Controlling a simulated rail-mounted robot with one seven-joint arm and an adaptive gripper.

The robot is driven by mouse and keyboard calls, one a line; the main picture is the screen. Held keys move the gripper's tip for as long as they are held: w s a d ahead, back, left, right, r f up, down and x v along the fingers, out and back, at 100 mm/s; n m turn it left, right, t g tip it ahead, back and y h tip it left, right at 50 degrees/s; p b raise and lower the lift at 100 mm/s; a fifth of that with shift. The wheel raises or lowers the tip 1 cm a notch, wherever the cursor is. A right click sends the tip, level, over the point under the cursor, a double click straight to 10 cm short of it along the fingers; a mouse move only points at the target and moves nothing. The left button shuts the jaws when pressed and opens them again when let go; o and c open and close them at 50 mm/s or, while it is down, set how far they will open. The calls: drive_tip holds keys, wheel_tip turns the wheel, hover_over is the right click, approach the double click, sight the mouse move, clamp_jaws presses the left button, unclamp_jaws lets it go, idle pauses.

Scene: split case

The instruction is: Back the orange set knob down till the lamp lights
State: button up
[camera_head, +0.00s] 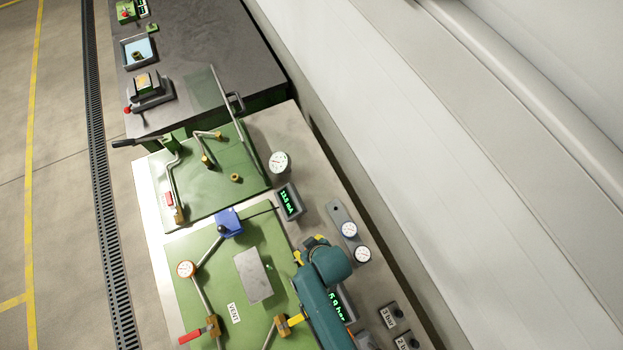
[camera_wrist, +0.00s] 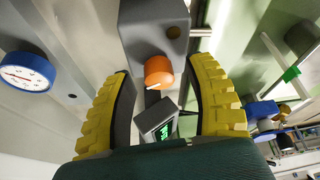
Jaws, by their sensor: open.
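The orange set knob (camera_wrist: 158,72) shows in the wrist view on the underside end of a grey block (camera_wrist: 155,28). It has a pale pointer line. The yellow-padded fingers of my gripper (camera_wrist: 161,66) stand on either side of it, apart, with a visible gap on both sides. I cannot tell how far along the fingers the knob lies. In the head view my gripper (camera_head: 309,248) is above the edge of the green panel, and I cannot make out the knob there. I cannot pick out the lamp with certainty in either view.
A green-digit display (camera_head: 288,202) stands beside the panel; a second display (camera_head: 338,304) is partly behind my arm. A dial gauge (camera_wrist: 26,76) is left in the wrist view. Pipework, a blue valve (camera_head: 229,223) and a red-handled valve (camera_head: 199,332) rise from the green panels.

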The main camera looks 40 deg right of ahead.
drive_tip(key=v, duration=1.1)
drive_tip(key=shift+s+r, duration=0.2)
drive_tip(key=shift+r, duration=0.05)
drive_tip(key=w+a+r+t+p, duration=0.1)
drive_tip(key=w+r+t+p, duration=0.35)
drive_tip(key=r, duration=0.75)
drive_tip(key=w+a+r+n+t+p, duration=0.1)
drive_tip(key=w+r, duration=0.7)
drive_tip(key=r, duration=0.4)
drive_tip(key=w+r+t+p, duration=0.3)
drive_tip(key=w+r, duration=0.3)
drive_tip(key=r, duration=0.5)
drive_tip(key=s+r+t, duration=0.2)
drive_tip(key=r+t, duration=0.2)
drive_tip(key=r, duration=1)
drive_tip(key=s+a+r+m+t+p, duration=0.1)
drive_tip(key=s+r+t, duration=0.2)
drive_tip(key=r, duration=1.1)
drive_tip(key=shift+a+r+t+h, duration=0.15)
drive_tip(key=shift+r+t+h, duration=0.2)
drive_tip(key=shift+t, duration=0.8)
